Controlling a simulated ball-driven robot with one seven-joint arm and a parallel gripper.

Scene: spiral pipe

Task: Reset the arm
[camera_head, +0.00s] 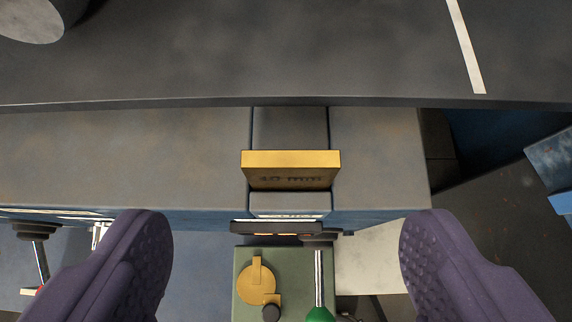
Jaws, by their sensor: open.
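My gripper (285,255) shows at the bottom of the picture, with one purple textured finger at the left and one at the right. The fingers are wide apart and nothing is held between them. Past the fingertips, near the middle, a yellow-topped block (290,170) with faint raised lettering on its front face stands on a grey surface. The rest of my arm is out of view.
A dark tabletop (250,65) with a white strip (466,45) spans the top. A grey cylinder (35,20) is at the top left. Between the fingers, lower down, is a green panel (245,300) with a yellow handle (257,285) and a green-tipped rod (319,285).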

